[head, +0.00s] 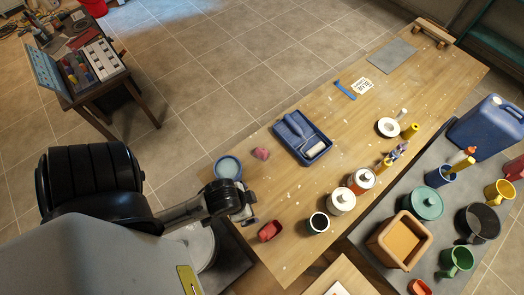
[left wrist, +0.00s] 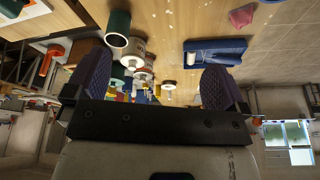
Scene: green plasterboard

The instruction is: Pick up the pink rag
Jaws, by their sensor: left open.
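The pink rag (head: 261,153) is a small crumpled lump on the wooden workbench (head: 345,130), near its left edge, between the blue paint tray and a round blue-topped container. In the left wrist view the pink rag (left wrist: 241,17) shows at the top right, away from the fingers. My left gripper (head: 248,214) is over the near left part of the bench, below the rag in the head view and apart from it. In the left wrist view my left gripper (left wrist: 157,82) has its two purple-padded fingers wide apart with nothing between them. My right gripper is not in view.
The blue paint tray (head: 317,151) lies right of the rag. The blue-topped container (head: 228,167) stands left of the rag, close to my arm. A red object (head: 270,231), a dark cup (head: 318,223) and pale cans (head: 342,201) stand nearer. The bench is bare just below the rag.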

